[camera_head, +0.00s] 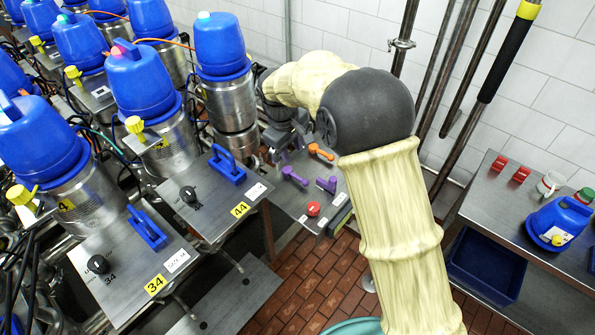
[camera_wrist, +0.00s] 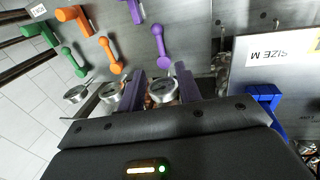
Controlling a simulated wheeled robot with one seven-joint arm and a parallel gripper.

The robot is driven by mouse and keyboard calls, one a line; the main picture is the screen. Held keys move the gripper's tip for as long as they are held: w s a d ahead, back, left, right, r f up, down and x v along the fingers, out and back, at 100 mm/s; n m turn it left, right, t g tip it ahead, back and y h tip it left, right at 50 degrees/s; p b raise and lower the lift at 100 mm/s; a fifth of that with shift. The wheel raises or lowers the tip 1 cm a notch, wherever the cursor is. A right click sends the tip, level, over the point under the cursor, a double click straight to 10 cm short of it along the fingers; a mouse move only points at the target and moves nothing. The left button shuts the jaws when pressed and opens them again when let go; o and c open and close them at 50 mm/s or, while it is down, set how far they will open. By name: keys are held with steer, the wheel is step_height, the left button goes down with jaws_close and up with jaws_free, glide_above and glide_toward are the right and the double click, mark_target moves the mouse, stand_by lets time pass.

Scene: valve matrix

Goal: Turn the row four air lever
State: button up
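Two purple levers (camera_head: 293,175) (camera_head: 326,184) stand on a grey metal panel past the plate marked 44. In the wrist view the longer purple lever (camera_wrist: 160,45) lies just ahead of my gripper (camera_wrist: 161,84), and part of the other (camera_wrist: 133,10) shows at the top edge. My gripper's fingers are apart, with no lever between them. In the head view my gripper (camera_head: 285,138) is above the panel's far side, partly hidden by my arm. Orange levers (camera_wrist: 110,55) and green levers (camera_wrist: 73,62) lie further left. I cannot tell which lever is the air lever.
Silver round fittings (camera_wrist: 110,92) sit close around my fingers. A blue handle (camera_wrist: 265,100) is on the neighbouring plate at right, labelled SIZE M. Blue-topped canisters (camera_head: 220,45) crowd the left. A bench (camera_head: 490,210) stands at right.

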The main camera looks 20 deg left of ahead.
mark_target(298, 177)
steer(key=f+p, duration=0.1)
steer(key=f, duration=0.3)
steer(key=w+f+p, duration=0.1)
steer(key=f, duration=0.3)
steer(key=w+d+f+p, duration=0.1)
steer(key=f, duration=0.3)
steer(key=shift+w+p, duration=0.15)
steer(key=shift+p, duration=0.15)
steer(key=shift+c, duration=0.2)
jaws_close()
